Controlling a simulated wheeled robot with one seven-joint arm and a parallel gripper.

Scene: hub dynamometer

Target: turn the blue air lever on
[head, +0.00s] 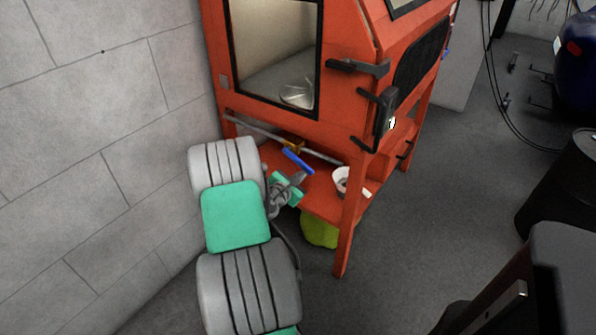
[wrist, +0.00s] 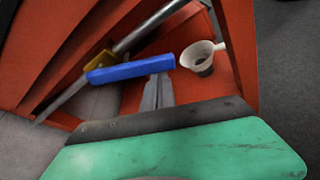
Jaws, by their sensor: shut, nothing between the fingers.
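The blue air lever (head: 298,161) sticks out from a yellow valve body (head: 293,146) on a grey pipe under the orange cabinet. In the wrist view the blue lever (wrist: 128,71) lies at an angle to the pipe (wrist: 150,25), its free end to the right, with the yellow valve (wrist: 99,61) at its left end. My gripper (head: 298,178) is just in front of the lever's free end. In the wrist view my gripper (wrist: 158,82) is shut and empty, fingertips close below that end. I cannot tell whether they touch it.
The orange cabinet (head: 290,117) stands over an orange shelf (head: 315,195). A white cup (head: 341,178) with a handle sits right of the lever; it also shows in the wrist view (wrist: 203,57). A cabinet leg (head: 350,225) and a yellow-green object (head: 320,230) are nearby. A block wall is left.

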